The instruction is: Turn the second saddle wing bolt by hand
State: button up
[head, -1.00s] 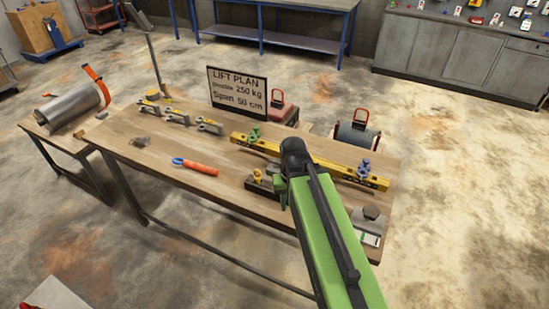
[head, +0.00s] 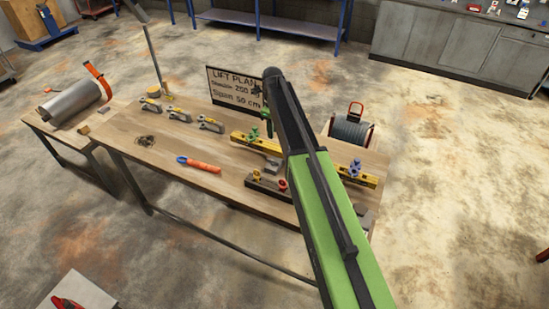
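A yellow beam (head: 240,136) lies along the right part of the wooden table, its middle hidden by my arm. A green wing-bolt saddle (head: 254,133) sits on its left part, and a blue wing-bolt saddle (head: 355,168) stands on its right part. Which one counts as second, I cannot tell. My gripper (head: 265,118) shows small and partly hidden by my arm, in front of the sign and above the beam near the green saddle. I cannot tell whether its fingers are open or shut, or whether they touch anything.
A lift plan sign (head: 231,90) stands at the table's back. A dark block with a yellow knob (head: 256,175) and a red knob (head: 282,185) sits before the beam. Several shackles (head: 180,115) and an orange-handled tool (head: 199,165) lie left. A cable drum (head: 351,130) stands behind.

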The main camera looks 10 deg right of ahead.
aim_at(273, 162)
notch_tip(273, 162, down, 17)
jog(key=b, duration=1.7)
jog(key=shift+f, duration=0.2)
jog(key=shift+r, duration=0.1)
